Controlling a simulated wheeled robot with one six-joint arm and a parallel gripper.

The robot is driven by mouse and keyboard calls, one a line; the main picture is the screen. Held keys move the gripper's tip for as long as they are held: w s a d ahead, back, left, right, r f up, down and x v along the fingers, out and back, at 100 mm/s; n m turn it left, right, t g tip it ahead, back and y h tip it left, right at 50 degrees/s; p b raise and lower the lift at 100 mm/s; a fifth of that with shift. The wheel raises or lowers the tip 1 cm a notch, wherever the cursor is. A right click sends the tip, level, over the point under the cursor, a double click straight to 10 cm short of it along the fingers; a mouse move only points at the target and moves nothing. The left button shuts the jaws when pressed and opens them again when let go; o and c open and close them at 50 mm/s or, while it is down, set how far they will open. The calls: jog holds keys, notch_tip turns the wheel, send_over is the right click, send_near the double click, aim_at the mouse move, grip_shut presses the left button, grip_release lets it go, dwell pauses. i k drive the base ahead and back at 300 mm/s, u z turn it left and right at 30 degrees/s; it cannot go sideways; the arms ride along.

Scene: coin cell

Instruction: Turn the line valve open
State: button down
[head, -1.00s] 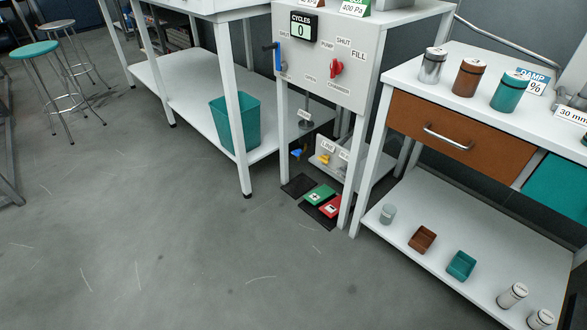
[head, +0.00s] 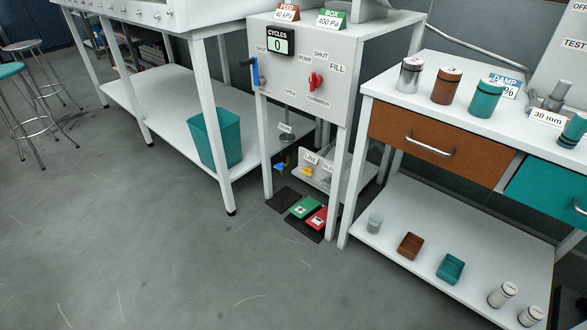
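A small yellow handle (head: 307,171) sits below a tag that seems to read LINE (head: 310,158), on a low grey box (head: 318,181) under the control cabinet. A second tag stands to its right, too small to read surely. The yellow handle is small, and I cannot tell whether that valve is open or shut. A blue handle (head: 280,167) hangs to its left, near another small tag (head: 286,128). My gripper is not in view.
The control cabinet (head: 330,90) carries a red knob (head: 316,82) and a blue lever (head: 254,72). Green (head: 304,207) and red (head: 317,218) pedals lie on the floor below. A teal bin (head: 215,138) and a drawer bench (head: 475,110) flank it. The floor in front is clear.

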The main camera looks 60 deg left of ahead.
aim_at(307, 171)
jog(key=u, duration=0.9)
jog(key=i, duration=0.95)
jog(key=u, duration=1.05)
